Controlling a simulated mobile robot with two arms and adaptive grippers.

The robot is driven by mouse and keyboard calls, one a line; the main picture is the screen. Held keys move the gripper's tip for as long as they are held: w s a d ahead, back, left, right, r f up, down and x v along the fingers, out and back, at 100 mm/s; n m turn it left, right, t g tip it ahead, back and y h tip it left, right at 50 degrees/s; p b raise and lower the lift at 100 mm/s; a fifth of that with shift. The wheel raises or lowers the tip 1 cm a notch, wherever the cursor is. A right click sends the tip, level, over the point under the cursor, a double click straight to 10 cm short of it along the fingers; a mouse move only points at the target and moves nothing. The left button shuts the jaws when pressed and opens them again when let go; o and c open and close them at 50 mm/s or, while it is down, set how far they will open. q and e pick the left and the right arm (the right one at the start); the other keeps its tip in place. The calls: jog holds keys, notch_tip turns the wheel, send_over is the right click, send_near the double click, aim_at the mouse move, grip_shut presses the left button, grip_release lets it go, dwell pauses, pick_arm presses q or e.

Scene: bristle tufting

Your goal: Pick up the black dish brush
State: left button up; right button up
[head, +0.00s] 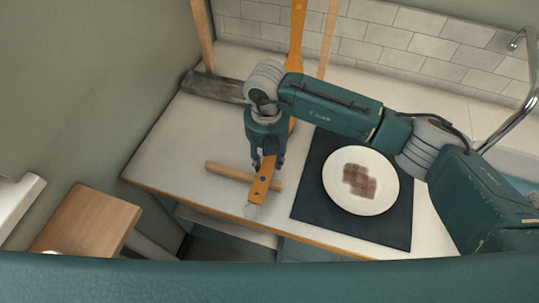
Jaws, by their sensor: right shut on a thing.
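My right gripper (267,163) points down over the left part of the counter. Its fingers are shut around a flat orange wooden strip (260,188) with small dark dots, whose lower end shows below them. A light wooden rod (226,172) lies crosswise at the strip, partly hidden by it. I cannot make out a black dish brush or black bristles; the gripper and arm hide part of this area. My left gripper is not in view.
A white plate (375,204) with a brown patch (359,181) sits on a dark mat (312,207). A dark grey block (214,87) lies at the back left, near upright wooden poles (203,37). A tap (511,114) stands at the right. The counter's left part (180,140) is clear.

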aim_at(268, 158)
notch_tip(268, 158, up, 20)
jog(key=b, duration=0.3)
jog(key=shift+f, duration=0.2)
dwell(0.3)
